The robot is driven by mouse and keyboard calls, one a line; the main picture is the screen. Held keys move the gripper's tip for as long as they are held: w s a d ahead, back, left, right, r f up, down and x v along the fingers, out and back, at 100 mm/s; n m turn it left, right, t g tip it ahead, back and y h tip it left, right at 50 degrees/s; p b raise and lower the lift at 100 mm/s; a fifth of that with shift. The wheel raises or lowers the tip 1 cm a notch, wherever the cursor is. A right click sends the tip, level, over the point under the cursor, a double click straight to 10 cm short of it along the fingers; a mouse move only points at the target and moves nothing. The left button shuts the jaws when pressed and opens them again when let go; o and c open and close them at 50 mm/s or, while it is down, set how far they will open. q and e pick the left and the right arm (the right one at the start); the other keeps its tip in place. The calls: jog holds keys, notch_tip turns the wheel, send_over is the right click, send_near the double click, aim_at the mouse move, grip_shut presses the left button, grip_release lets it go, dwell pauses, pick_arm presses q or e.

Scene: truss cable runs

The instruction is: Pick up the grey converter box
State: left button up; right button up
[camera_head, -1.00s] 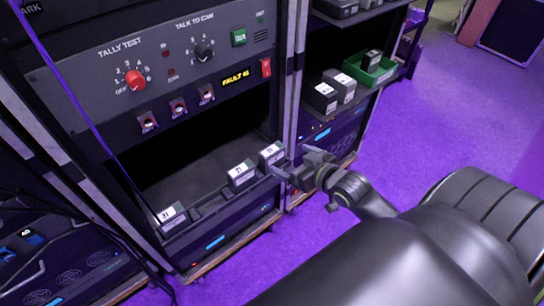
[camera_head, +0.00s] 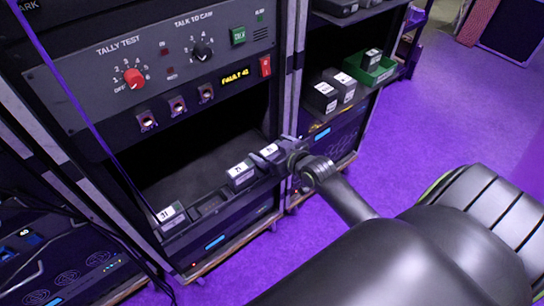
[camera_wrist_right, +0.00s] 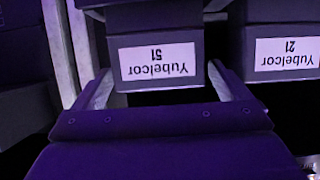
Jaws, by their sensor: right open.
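Grey boxes with white labels sit in a row of slots at the front of the rack's open bay. The rightmost box (camera_head: 268,151) is at my right gripper (camera_head: 283,152). In the right wrist view this box (camera_wrist_right: 157,78) reads "Yubelcor 51", upside down. My right gripper (camera_wrist_right: 160,88) is open, with one finger on each side of that box; I cannot tell whether they touch it. A second box (camera_head: 240,174) stands beside it and reads "Yubelcor 21" in the wrist view (camera_wrist_right: 285,50). A third box (camera_head: 171,215) sits at the left end. My left gripper is not in view.
A control panel (camera_head: 170,60) with knobs and switches overhangs the bay. To the right, a shelf holds dark boxes (camera_head: 321,96) and a green bin (camera_head: 368,74) with a box in it. Cables hang at the left. The purple floor (camera_head: 440,120) is clear at right.

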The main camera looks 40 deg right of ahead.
jog(key=shift+c, duration=0.2)
jog(key=c, duration=1.2)
jog(key=shift+r, duration=0.1)
notch_tip(320, 180, up, 10)
jog(key=shift+f+p, duration=0.1)
jog(key=shift+p, duration=0.7)
